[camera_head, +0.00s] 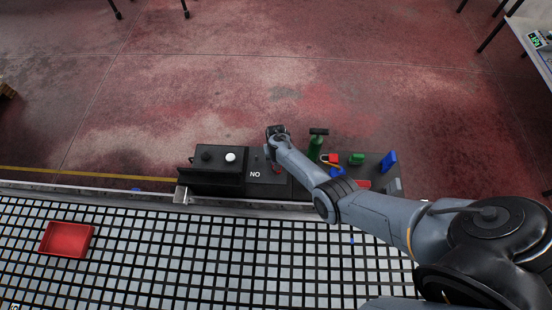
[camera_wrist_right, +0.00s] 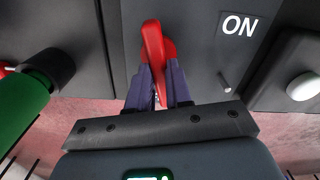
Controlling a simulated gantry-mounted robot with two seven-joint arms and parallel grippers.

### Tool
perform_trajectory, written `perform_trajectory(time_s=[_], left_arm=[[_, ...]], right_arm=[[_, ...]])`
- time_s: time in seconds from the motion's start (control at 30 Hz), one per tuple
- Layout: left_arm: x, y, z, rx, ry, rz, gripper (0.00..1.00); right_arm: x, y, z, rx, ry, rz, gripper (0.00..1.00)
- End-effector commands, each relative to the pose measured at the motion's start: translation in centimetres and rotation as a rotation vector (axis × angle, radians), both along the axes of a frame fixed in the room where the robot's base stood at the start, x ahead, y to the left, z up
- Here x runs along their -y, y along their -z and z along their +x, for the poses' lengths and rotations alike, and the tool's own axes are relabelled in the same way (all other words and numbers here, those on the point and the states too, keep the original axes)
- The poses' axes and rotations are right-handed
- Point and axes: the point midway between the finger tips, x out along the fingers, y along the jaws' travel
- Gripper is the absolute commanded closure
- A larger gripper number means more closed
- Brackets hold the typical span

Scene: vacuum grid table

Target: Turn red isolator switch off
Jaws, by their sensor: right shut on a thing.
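The red isolator switch (camera_wrist_right: 156,45) is a red handle on a dark grey panel (camera_wrist_right: 195,60), beside a white "ON" label (camera_wrist_right: 238,24) in the right wrist view. My right gripper (camera_wrist_right: 161,78) has its two purple fingers closed around the handle's lower part. In the head view a small bit of the red switch (camera_head: 277,168) shows just left of my right forearm, and the label (camera_head: 255,174) appears upside down. My right gripper (camera_head: 277,138) is over the panel's far edge there, with its fingertips mostly hidden. My left gripper is not in view.
A black box with a white button (camera_head: 230,157) stands left of the switch panel. On the right are a green-handled tool (camera_head: 316,143), a red-and-yellow piece (camera_head: 331,158), a green piece (camera_head: 356,158) and a blue piece (camera_head: 388,161). A red tray (camera_head: 67,253) lies on the mostly clear grid table (camera_head: 180,255).

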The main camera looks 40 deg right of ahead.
Motion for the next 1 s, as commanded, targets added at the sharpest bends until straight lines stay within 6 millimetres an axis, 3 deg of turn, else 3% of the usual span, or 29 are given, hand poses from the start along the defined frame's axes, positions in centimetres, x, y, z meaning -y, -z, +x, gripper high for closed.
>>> perform_trajectory(time_s=[0.4,1.0], left_arm=[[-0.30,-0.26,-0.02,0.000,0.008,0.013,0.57],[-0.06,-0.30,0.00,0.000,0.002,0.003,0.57]], right_arm=[[0.17,-0.02,-0.12,0.000,0.233,0.001,1.00],[0.24,0.01,-0.18,0.000,0.282,0.000,1.00]])
